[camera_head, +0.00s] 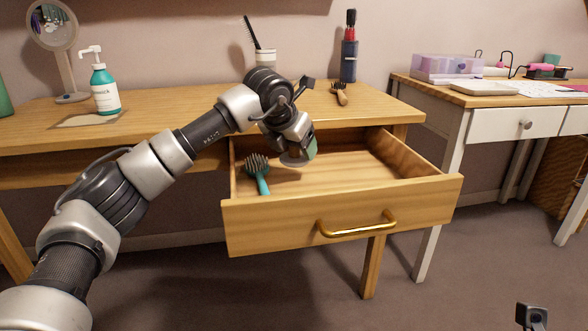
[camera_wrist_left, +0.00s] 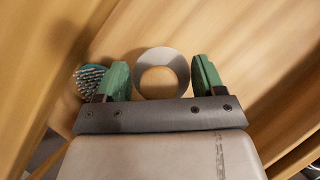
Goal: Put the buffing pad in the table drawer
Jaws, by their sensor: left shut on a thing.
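The table drawer (camera_head: 340,222) is pulled out, with its brass handle at the front. My left gripper (camera_head: 298,152) hangs over the left rear part of the open drawer. In the left wrist view its two green-padded fingers (camera_wrist_left: 161,80) are shut on a grey ring-shaped buffing pad (camera_wrist_left: 146,62), which has a round hole in the middle. In the head view the pad (camera_head: 291,160) is partly hidden by the gripper. A little of my right gripper (camera_head: 531,316) shows at the lower right edge; its jaw state is unclear.
A teal hairbrush (camera_head: 262,182) lies in the drawer at the left; its bristles (camera_wrist_left: 90,80) show beside a finger in the wrist view. The drawer's middle and right are clear. A pump bottle (camera_head: 104,90), mirror (camera_head: 62,60) and wooden brush (camera_head: 340,94) are on the tabletop.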

